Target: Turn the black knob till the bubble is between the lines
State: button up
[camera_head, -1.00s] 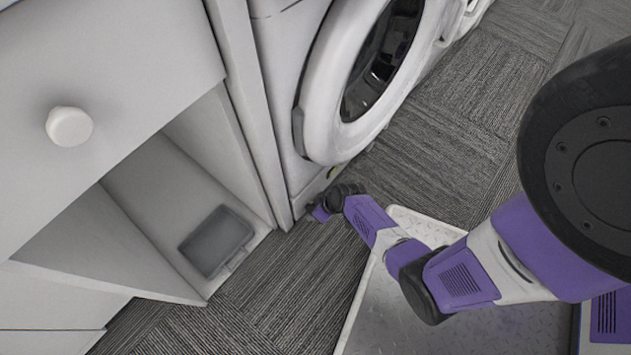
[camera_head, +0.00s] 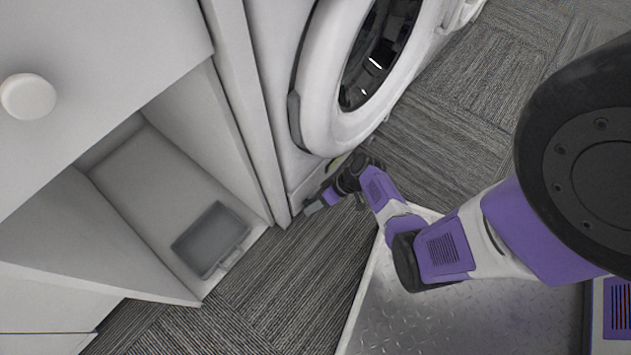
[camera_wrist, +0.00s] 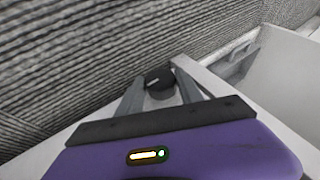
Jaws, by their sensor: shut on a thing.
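The black knob (camera_wrist: 158,80) shows in the wrist view between the two grey fingers of my gripper (camera_wrist: 160,90), which are shut on it. In the head view my gripper (camera_head: 310,207) is low at the front bottom corner of the white washing machine (camera_head: 312,115), and the knob is hidden there. A small yellow-green patch (camera_head: 336,165) shows on the machine's lower front, just above my wrist. It may be the level, but it is too small to make out a bubble or lines.
A white cabinet (camera_head: 110,50) with a round white handle (camera_head: 28,97) stands at left. Its open lower space holds a grey tray (camera_head: 211,240). Grey carpet (camera_head: 290,285) lies in front. The washer's round door (camera_head: 322,120) juts out above my wrist.

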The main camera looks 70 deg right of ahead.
jog(key=shift+a, duration=0.1)
jog(key=o, duration=1.3)
jog(key=shift+o, duration=0.2)
jog(key=p+v, duration=0.4)
jog(key=v, duration=0.4)
jog(key=shift+f, duration=0.15)
